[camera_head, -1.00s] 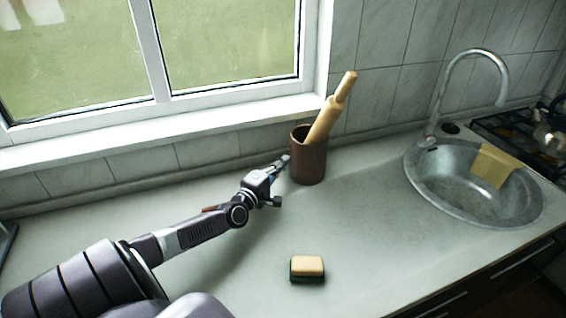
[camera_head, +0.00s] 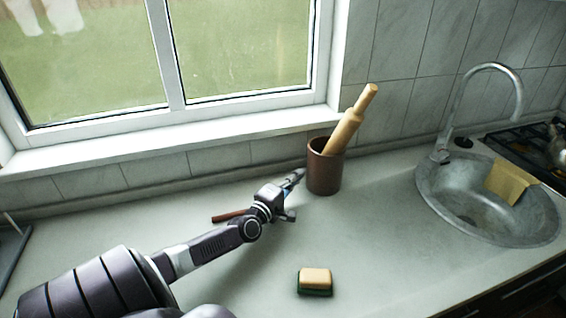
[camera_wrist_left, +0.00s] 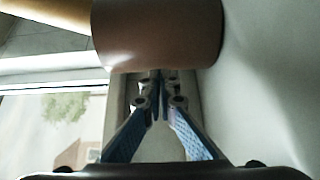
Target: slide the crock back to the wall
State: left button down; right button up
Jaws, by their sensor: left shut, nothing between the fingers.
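The crock (camera_head: 325,175) is a dark brown cylinder standing upright on the counter near the tiled back wall, with a strip of counter behind it. A wooden rolling pin (camera_head: 350,125) leans out of it to the right. My left gripper (camera_head: 299,174) is shut and empty, its tips at the crock's left side. In the left wrist view the closed fingers (camera_wrist_left: 157,82) point at the crock (camera_wrist_left: 158,35), and their tips are close to its lower edge. I cannot tell whether they touch it. My right gripper is not in view.
A sponge (camera_head: 315,281) lies on the counter in front. A round metal sink (camera_head: 440,208) with a faucet and a yellow cloth (camera_head: 511,184) is at the right. A thin red-brown object (camera_head: 232,216) lies behind my left arm. The counter between crock and sink is clear.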

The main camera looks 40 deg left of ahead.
pick_arm(q)
jog(key=s, duration=0.3)
jog(key=s+d, duration=0.1)
jog(key=s, duration=0.5)
jog(key=shift+s+d, duration=0.35)
jog(key=shift+r, duration=0.1)
